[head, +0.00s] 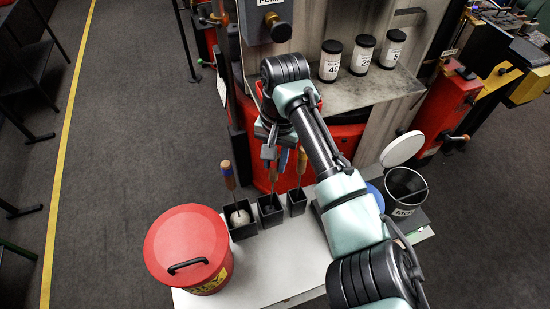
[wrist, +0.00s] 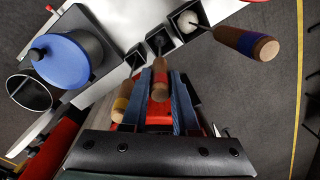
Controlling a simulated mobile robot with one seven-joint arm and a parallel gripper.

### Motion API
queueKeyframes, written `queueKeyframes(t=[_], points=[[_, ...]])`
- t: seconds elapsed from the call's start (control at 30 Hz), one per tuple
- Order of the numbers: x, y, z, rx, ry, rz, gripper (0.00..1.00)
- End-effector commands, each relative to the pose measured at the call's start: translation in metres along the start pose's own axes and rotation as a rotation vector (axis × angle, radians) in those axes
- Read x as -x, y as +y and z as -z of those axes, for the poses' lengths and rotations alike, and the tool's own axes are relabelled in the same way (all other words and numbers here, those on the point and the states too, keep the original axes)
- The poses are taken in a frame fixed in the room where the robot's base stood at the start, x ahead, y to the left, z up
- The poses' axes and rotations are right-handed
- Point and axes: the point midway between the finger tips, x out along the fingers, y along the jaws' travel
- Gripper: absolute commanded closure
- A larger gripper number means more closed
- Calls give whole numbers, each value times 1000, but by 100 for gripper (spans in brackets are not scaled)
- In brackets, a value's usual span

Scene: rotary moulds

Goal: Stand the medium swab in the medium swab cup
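The swab I take for the medium one (wrist: 159,84) has a wooden handle with a red band. It stands in the middle black cup (wrist: 158,42), which I take for the medium swab cup; its head is hidden inside. The middle cup also shows in the head view (head: 270,210). My gripper (wrist: 162,82) is above that cup, its blue fingers close on both sides of the handle, and appears shut on it. In the head view my gripper (head: 276,164) points down at the cup row.
A swab with a purple-blue band (head: 228,175) leans in the left cup (head: 243,231), over a white head. Another swab (head: 301,162) stands in the right cup (head: 297,203). A red lidded bin (head: 187,243) is at the left, a dark pot (head: 405,188) at the right.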

Motion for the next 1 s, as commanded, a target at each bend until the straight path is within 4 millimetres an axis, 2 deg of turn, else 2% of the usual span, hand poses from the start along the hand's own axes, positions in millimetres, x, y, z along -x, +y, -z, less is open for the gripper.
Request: queueKeyframes(t=[0.03,0.17,0.57,0.77,1.0], points=[[0,0,0,0,0,0,62],[0,0,0,0,0,0,39],[6,0,0,1,1,0,38],[39,-1,1,3,5,1,38],[100,1,1,0,6,-3,38]])
